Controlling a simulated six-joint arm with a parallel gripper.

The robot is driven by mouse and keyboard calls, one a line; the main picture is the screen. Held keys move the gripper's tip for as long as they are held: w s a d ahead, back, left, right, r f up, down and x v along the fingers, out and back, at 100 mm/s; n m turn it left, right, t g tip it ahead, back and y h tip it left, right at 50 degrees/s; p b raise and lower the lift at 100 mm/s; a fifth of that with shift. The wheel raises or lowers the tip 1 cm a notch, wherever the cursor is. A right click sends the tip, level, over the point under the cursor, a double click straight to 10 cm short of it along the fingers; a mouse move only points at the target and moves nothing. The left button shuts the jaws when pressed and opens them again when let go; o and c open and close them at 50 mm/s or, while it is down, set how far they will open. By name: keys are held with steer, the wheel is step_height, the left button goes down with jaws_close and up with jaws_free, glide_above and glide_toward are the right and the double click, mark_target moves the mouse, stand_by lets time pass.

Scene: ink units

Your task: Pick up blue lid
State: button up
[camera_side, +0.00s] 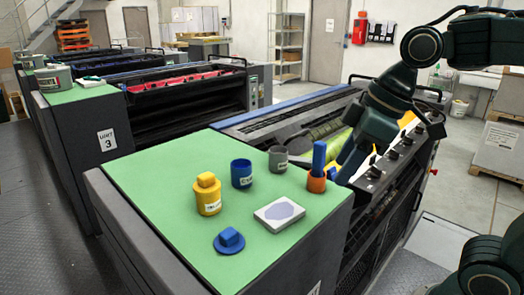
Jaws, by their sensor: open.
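The blue lid (229,241) lies flat on the green table top near its front left, with a square blue knob upward. Left of centre stands a yellow container (208,202) with a yellow lid on it. A blue container (241,175) without a lid stands behind, to the right of the yellow one. My gripper (346,172) is open and empty at the right edge of the green top, pointing down. It is well to the right of and behind the blue lid, beside an orange cup. Its far finger is hard to make out.
A white pad with a grey patch (279,214) lies between the lid and the cup. The front of the green top is clear.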

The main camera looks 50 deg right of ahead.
steer(key=w+a+f+n+g+y, duration=0.1)
steer(key=w+a+n+g, duration=0.3)
steer(key=w+a+n, duration=0.6)
steer(key=shift+w+a+n, duration=0.15)
steer(key=shift+w+n, duration=0.95)
steer(key=shift+w, duration=1)
steer(key=shift+f, duration=0.15)
glide_above(229, 231)
steer(key=d, duration=0.2)
steer(key=shift+s+d+f+x, duration=0.1)
steer(key=shift+d+x, duration=0.15)
steer(key=shift+x, duration=1.1)
steer(key=shift+s+d+f+x, duration=0.15)
steer(key=shift+d+x, duration=0.15)
steer(key=shift+x, duration=1.05)
steer(key=shift+s+d+r+x, duration=0.1)
steer(key=shift+d+x, duration=0.15)
steer(key=shift+x, duration=1.05)
steer(key=shift+f, duration=0.1)
steer(key=shift+w+x, duration=0.15)
steer(key=shift+x, duration=1.15)
steer(key=shift+w+x, duration=0.15)
steer(key=shift+x, duration=1.1)
